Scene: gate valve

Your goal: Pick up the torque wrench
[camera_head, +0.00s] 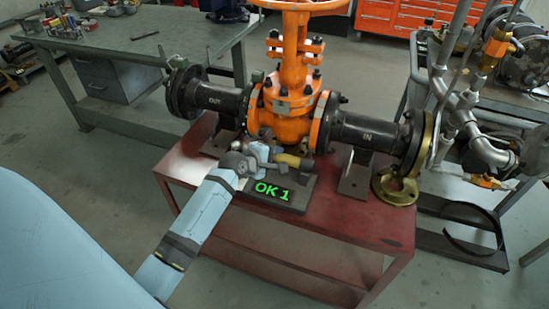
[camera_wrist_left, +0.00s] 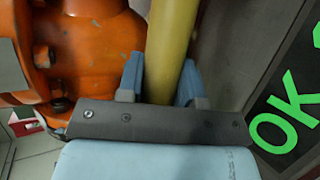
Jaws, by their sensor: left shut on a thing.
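The torque wrench (camera_head: 292,161) has a yellow handle and lies on the red table in front of the orange gate valve (camera_head: 289,110). My left gripper (camera_head: 262,154) reaches it from the front left. In the left wrist view the yellow handle of the wrench (camera_wrist_left: 170,45) runs between the two blue fingers of my left gripper (camera_wrist_left: 160,80), which is shut on it. Much of the wrench is hidden behind the gripper in the head view. Whether it is lifted clear of its support I cannot tell. My right gripper is not in view.
The valve's black pipes (camera_head: 365,135) span the red table (camera_head: 340,218). A workbench (camera_head: 190,30) is behind left.

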